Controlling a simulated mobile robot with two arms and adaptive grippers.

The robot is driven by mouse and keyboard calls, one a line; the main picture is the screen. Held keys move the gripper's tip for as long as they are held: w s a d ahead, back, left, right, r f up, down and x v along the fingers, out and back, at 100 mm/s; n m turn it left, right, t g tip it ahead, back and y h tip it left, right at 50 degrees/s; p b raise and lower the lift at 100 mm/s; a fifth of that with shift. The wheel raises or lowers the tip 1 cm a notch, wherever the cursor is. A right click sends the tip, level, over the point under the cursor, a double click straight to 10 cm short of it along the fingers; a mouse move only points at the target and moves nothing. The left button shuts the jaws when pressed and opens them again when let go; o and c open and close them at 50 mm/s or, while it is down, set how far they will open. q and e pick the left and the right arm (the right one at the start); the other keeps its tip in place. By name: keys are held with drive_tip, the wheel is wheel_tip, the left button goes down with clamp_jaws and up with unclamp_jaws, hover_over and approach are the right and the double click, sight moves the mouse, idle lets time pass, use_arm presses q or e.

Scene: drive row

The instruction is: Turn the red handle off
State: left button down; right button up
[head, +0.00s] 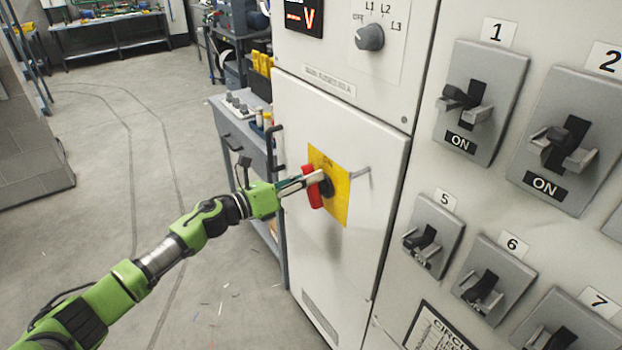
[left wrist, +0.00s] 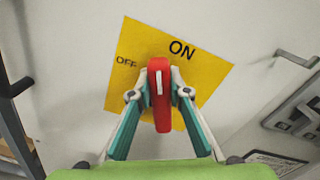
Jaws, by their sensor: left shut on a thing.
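The red handle (head: 312,187) is mounted on a yellow plate (head: 341,210) on the door of a pale cabinet. In the left wrist view, the red handle (left wrist: 159,95) stands between the fingers and its white mark points up toward the word ON. The word OFF is on the plate (left wrist: 204,78) to the left. My left gripper (head: 313,183) is shut on the red handle, with one finger on each side, as the left wrist view (left wrist: 159,97) also shows. The handle's hub is partly hidden by the gripper. My right gripper is in neither view.
A rotary knob (head: 369,37) and a red display are above on the cabinet. Numbered grey switches (head: 483,102) fill the panel at right. A grey tool cart (head: 240,135) stands left of the cabinet. The floor at left is open.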

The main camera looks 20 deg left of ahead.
use_arm(q)
drive_tip(key=shift+w+a+f+n+p, duration=0.25)
drive_tip(key=shift+f+n, duration=0.3)
drive_tip(key=shift+n, duration=1.55)
drive_tip(key=shift+w+a+f+n+p, duration=0.25)
drive_tip(key=shift+f+n, duration=0.25)
drive_tip(key=shift+n, duration=1.6)
drive_tip(key=shift+w+a+f+n+p, duration=0.15)
drive_tip(key=shift+a+f+n, duration=0.3)
drive_tip(key=shift+n, duration=1.65)
drive_tip(key=shift+d+f, duration=0.1)
drive_tip(key=shift+f, duration=0.1)
drive_tip(key=c, duration=1.9)
unclamp_jaws()
drive_tip(key=shift+s, duration=0.1)
drive_tip(key=v, duration=1.2)
drive_tip(key=shift+f, duration=0.1)
